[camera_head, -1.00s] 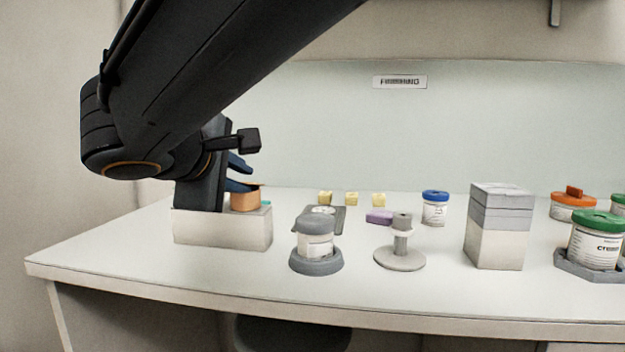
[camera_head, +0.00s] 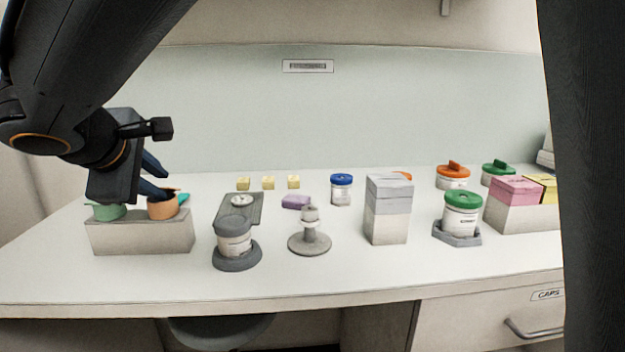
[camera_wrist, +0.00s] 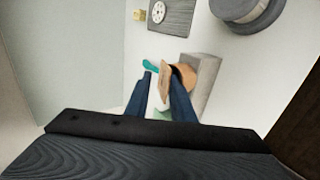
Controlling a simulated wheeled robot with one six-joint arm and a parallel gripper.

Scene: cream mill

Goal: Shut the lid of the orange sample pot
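The orange sample pot (camera_head: 163,208) sits on a pale block (camera_head: 140,236) at the left of the table. It also shows in the wrist view (camera_wrist: 187,76), with a tan-orange flap that looks like its lid (camera_wrist: 165,82) standing tilted at its side. My gripper (camera_head: 155,178) is just above the pot in the head view. In the wrist view its dark blue fingers (camera_wrist: 161,76) are apart, with the flap showing between them. I cannot tell whether a finger touches the pot or flap. The head view hides most of the lid behind the fingers.
A green pot (camera_head: 108,211) shares the block, partly behind my gripper. A teal piece (camera_head: 184,198) lies close to the orange pot. A grey-lidded jar (camera_head: 235,238), a grey stand (camera_head: 310,240) and a grey-topped box (camera_head: 389,210) stand to the right. An orange-lidded jar (camera_head: 453,176) stands farther right.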

